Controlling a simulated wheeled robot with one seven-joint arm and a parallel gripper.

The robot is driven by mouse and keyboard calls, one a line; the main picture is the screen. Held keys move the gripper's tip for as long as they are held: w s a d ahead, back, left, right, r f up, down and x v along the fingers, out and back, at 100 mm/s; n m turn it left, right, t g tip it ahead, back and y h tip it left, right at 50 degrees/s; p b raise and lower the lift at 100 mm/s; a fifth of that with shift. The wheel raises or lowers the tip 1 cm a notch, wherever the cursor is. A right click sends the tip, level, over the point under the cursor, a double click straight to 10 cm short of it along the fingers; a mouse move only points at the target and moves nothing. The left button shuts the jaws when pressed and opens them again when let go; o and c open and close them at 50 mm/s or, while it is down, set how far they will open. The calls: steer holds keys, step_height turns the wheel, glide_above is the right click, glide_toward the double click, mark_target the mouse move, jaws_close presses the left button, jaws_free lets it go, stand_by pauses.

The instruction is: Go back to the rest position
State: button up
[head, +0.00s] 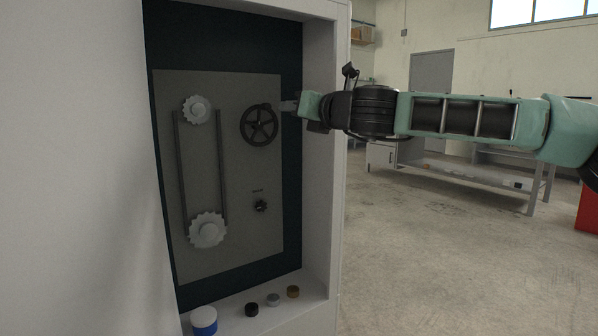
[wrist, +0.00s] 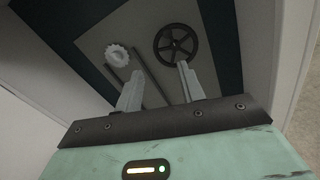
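My gripper (wrist: 158,82) is open and empty in the wrist view, its two pale fingers apart with the grey panel behind them. In the head view my gripper (head: 289,106) is at the right side of the cabinet opening, close to the black spoked handwheel (head: 259,125). The handwheel also shows in the wrist view (wrist: 176,44), beyond the right finger. I cannot tell whether a finger touches it. My green and black arm stretches in from the right.
The panel (head: 240,180) carries two white gears (head: 196,110) (head: 207,230), dark side bars and a small black knob (head: 261,206). Several small caps, one blue and white (head: 204,321), stand on the cabinet's bottom ledge (head: 270,317). A workbench (head: 450,170) stands behind; the floor between is clear.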

steer(key=s+a+f+n+g+y, duration=0.1)
steer(key=s+a+f+n+g, duration=0.2)
steer(key=s+a+f+n, duration=0.3)
steer(key=s+a+f+n+g+y, duration=0.1)
steer(key=s+a+f+n+g, duration=0.25)
steer(key=s+a+n, duration=0.45)
steer(key=s+f+n+g+h, duration=0.2)
steer(key=s+f+n+g, duration=0.3)
steer(key=s+f+n, duration=0.65)
steer(key=s+d+f+n+g+h, duration=0.2)
steer(key=s+d+f+n+h, duration=0.25)
steer(key=s+d+f, duration=0.35)
steer(key=s+d+f+n+g+h+p, duration=0.1)
steer(key=s+d+n+h, duration=0.2)
steer(key=s+d+n, duration=0.5)
steer(key=s+d+n+h, duration=0.2)
steer(key=s+d+h, duration=0.15)
steer(key=d, duration=0.85)
step_height(320, 180, up, 32)
steer(key=y+p, duration=0.1)
steer(key=p, duration=3.1)
steer(key=shift+a+m+p, duration=0.15)
steer(key=shift+m+p, duration=0.15)
